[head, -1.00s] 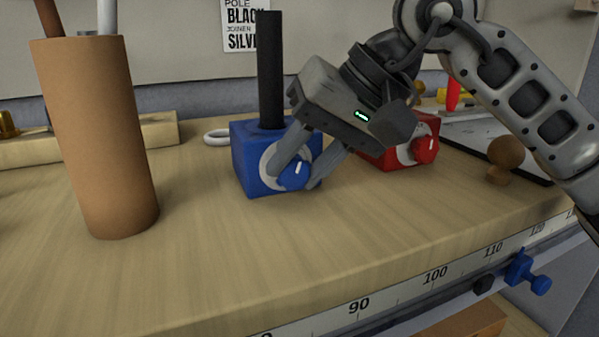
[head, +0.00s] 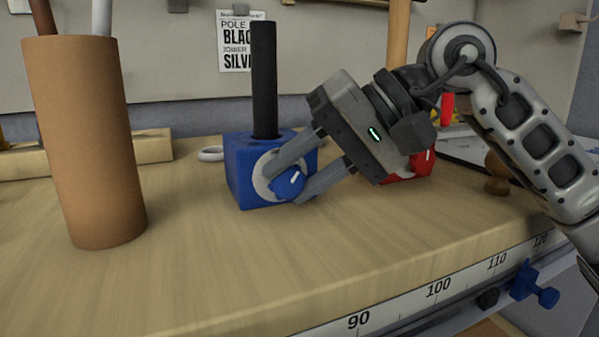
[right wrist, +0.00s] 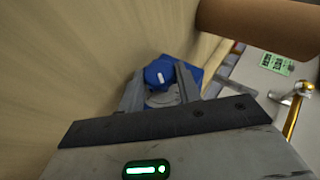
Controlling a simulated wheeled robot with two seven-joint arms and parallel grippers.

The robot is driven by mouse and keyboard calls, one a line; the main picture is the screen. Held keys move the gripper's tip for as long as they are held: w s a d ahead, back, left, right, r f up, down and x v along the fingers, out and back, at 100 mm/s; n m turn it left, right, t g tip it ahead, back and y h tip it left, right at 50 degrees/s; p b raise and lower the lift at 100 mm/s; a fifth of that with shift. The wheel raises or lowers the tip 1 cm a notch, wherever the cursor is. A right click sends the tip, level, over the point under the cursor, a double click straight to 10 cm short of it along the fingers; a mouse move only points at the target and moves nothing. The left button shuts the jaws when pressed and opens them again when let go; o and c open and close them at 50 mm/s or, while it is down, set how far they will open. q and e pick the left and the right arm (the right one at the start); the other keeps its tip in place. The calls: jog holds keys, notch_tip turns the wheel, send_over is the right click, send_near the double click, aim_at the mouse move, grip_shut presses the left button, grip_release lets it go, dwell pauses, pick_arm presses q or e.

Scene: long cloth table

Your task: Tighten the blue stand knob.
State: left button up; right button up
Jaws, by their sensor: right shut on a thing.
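The blue stand (head: 240,172) is a block on the table with a black pole (head: 264,80) upright in its top. Its blue knob (head: 289,183) sits on a pale round plate on the front face, and its white mark is tilted to the upper right. My right gripper (head: 285,181) is shut on the knob, one finger on each side. In the right wrist view the knob (right wrist: 158,72) shows between the fingertips, with the stand behind it. My left gripper is not in view.
A red stand (head: 410,172) with a red knob is partly hidden behind my right gripper. A brown cylinder (head: 95,150) holding rods stands at the left. A ruler (head: 400,300) runs along the front edge.

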jog(key=o, duration=1)
jog(key=p+v, duration=0.2)
jog(key=v, duration=0.5)
jog(key=shift+w+r+p, duration=0.1)
jog(key=shift+w+p, duration=0.05)
jog(key=shift+p, duration=0.25)
jog(key=shift+d+r, duration=0.25)
jog(key=shift+d, duration=0.1)
